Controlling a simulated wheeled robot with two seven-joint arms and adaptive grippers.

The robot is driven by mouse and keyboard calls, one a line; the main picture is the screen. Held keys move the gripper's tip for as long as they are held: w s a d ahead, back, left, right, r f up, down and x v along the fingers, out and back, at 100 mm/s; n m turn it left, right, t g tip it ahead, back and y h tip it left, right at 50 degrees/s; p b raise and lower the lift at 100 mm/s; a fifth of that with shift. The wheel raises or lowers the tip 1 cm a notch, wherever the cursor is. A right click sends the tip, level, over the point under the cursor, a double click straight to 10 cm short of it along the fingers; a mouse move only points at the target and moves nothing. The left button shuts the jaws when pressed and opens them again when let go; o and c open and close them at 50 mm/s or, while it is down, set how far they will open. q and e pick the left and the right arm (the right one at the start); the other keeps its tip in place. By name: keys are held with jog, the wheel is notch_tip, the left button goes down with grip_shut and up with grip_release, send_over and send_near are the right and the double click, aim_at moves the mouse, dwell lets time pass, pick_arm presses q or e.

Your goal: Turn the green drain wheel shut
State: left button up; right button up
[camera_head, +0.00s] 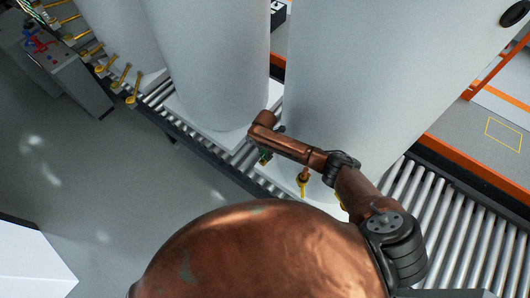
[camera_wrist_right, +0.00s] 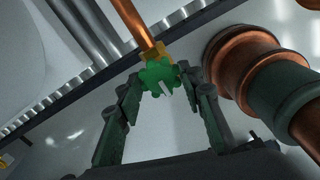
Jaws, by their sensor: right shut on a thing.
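The green drain wheel (camera_wrist_right: 160,84) shows in the right wrist view, on a brass fitting (camera_wrist_right: 153,54) at the end of a copper pipe (camera_wrist_right: 133,22). My right gripper (camera_wrist_right: 163,98) has one dark finger on each side of the wheel and is shut on it. In the head view, a small green part (camera_head: 264,156) shows below my right arm, beside the base of a large white tank. The arm hides most of the wheel there. My left gripper is not in view.
Large white tanks (camera_head: 345,75) stand on a roller conveyor (camera_head: 440,205). Yellow-handled valves (camera_head: 133,86) line the left tank. A grey control box (camera_head: 75,80) stands at the far left.

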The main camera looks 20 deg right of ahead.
aim_at(265, 154)
dwell(0.4)
jog(key=o, duration=1.2)
jog(key=shift+c, duration=0.2)
jog(key=shift+r, duration=0.1)
notch_tip(265, 154, up, 12)
